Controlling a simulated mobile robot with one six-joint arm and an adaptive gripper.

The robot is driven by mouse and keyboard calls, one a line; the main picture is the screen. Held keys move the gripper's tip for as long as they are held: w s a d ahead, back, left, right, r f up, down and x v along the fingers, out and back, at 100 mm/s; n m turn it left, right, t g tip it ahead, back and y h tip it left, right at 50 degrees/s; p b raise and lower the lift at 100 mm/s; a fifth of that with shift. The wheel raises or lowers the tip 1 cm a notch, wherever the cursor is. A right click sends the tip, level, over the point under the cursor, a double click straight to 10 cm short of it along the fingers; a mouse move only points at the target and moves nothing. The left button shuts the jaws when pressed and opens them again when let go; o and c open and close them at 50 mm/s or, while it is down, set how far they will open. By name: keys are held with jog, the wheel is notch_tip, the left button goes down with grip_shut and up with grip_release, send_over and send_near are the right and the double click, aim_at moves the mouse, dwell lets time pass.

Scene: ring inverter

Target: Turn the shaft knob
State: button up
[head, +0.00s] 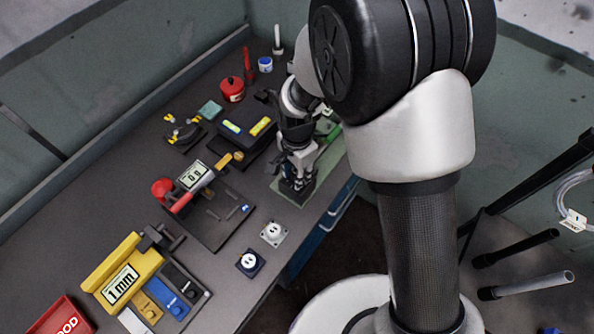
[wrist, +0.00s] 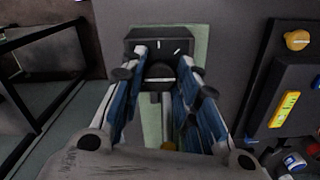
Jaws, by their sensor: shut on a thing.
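In the wrist view the dark shaft knob (wrist: 160,73) sits between the fingertips of my gripper (wrist: 161,76). The fingers are shut on it from both sides. Just beyond the knob is a black block (wrist: 139,36) with white tick marks on its face. A pale green plate (wrist: 201,40) lies under the block. In the head view my gripper (head: 294,189) reaches down over the green plate (head: 326,165) near the bench's right edge. The arm and fingers hide most of the knob there.
On the dark bench (head: 75,240) stand a black unit with yellow vials (head: 262,126), a gauge with a red knob (head: 194,175), a yellow "1 mm" fixture (head: 122,283), two sockets (head: 273,233) and a red pot (head: 232,89). Green walls enclose the bench.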

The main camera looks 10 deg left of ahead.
jog(key=c, duration=0.4)
jog(key=n, duration=0.8)
jog(key=shift+n+p, duration=0.3)
jog(key=n, duration=0.8)
jog(key=shift+n, duration=0.6)
